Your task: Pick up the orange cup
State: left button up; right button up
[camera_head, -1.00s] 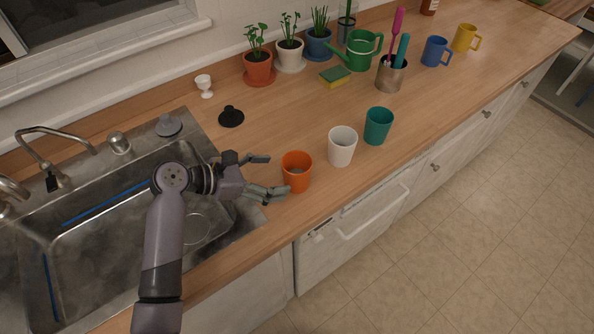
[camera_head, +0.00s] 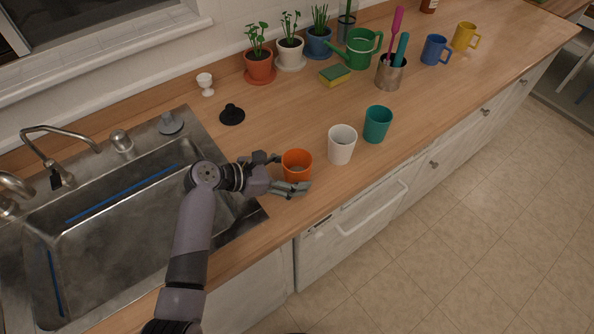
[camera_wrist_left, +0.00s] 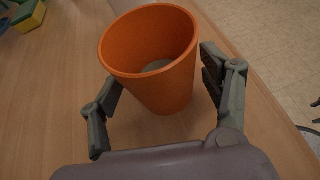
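The orange cup (camera_head: 297,164) stands upright on the wooden counter, near the sink's right edge. In the left wrist view the cup (camera_wrist_left: 151,55) fills the space between the fingers, its open rim showing. My left gripper (camera_head: 285,173) is open around the cup, one finger on its far side and one on its near side. In the left wrist view the gripper (camera_wrist_left: 165,100) has small gaps visible beside the cup, so the fingers do not appear closed on it.
A white cup (camera_head: 341,146) and a teal cup (camera_head: 377,125) stand to the right of the orange cup. The metal sink (camera_head: 110,225) lies to the left. Potted plants, a green watering can (camera_head: 361,50) and a sponge (camera_head: 334,75) stand behind. The counter's front edge is close.

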pick_arm(q)
jog(key=c, duration=1)
jog(key=shift+o, duration=0.2)
jog(key=shift+r, duration=0.25)
